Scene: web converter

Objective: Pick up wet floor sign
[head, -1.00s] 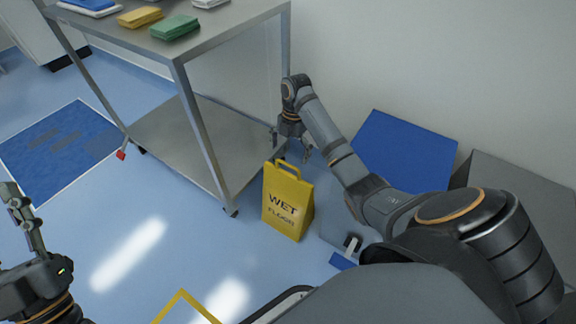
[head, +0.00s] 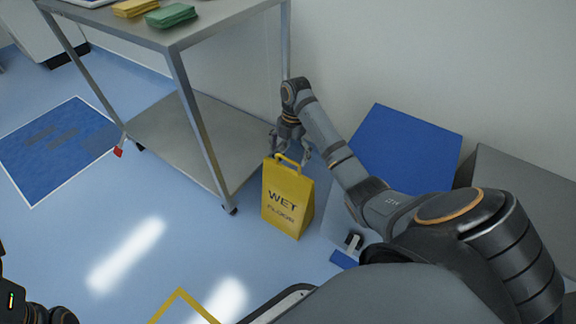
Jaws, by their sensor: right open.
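The yellow wet floor sign (head: 287,200) stands upright on the blue floor, with a handle loop at its top and dark lettering on its face. My right gripper (head: 291,155) is open, just above and behind the sign's handle. Its fingers point down on either side of the handle's upper end; whether they touch it I cannot tell. My left arm shows only in part at the lower left corner, and its fingers are out of the picture.
A metal table (head: 190,135) with a lower shelf stands left of the sign, its near leg close by. A blue panel (head: 405,150) and a grey box (head: 520,205) are by the wall at right. Open floor lies in front and to the left.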

